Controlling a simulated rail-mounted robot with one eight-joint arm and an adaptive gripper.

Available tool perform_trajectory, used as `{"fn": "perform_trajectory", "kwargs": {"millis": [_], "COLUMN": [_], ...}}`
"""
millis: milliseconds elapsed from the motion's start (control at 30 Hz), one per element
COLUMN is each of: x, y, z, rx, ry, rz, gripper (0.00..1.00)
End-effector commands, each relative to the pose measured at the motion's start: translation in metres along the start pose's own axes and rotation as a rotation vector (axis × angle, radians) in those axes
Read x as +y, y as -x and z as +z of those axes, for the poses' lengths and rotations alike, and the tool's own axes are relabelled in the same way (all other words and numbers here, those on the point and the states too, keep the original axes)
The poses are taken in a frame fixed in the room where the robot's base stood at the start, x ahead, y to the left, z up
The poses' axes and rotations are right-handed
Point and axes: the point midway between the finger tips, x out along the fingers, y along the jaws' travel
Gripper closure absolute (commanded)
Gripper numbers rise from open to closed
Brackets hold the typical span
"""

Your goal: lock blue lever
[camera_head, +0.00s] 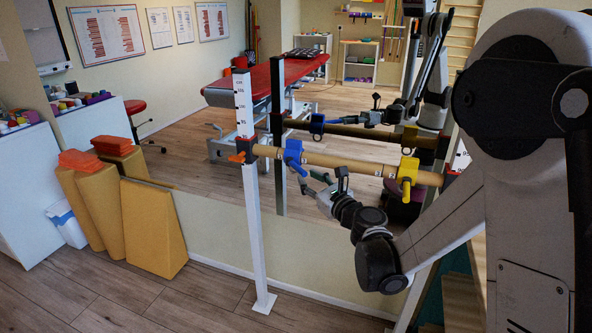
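The blue lever (293,153) sits on a blue clamp around the wooden bar (330,161), close to the bar's left end. Part of it hangs below the bar. A yellow lever (407,173) sits on the same bar further right. My gripper (328,185) is just below the bar, to the right of the blue lever and apart from it in the picture. Its fingers look spread, with nothing seen between them. Their tips are small and partly dark against the background.
A white post (250,205) with an orange-red part at its top bracket carries the bar's left end. A large mirror behind reflects the bar, levers, my arm and a red treatment table (268,78). Yellow wedges (152,228) lean at the left. The floor (190,295) in front is clear.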

Motion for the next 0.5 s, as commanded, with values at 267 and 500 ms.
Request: {"fn": "perform_trajectory", "kwargs": {"millis": [267,500], "x": [0.001,0.0], "y": [-0.05,-0.073], "z": [-0.001,0.0], "rx": [0.0,0.0], "ry": [0.001,0.001], "rz": [0.001,0.001], "gripper": [0.77,0.77]}}
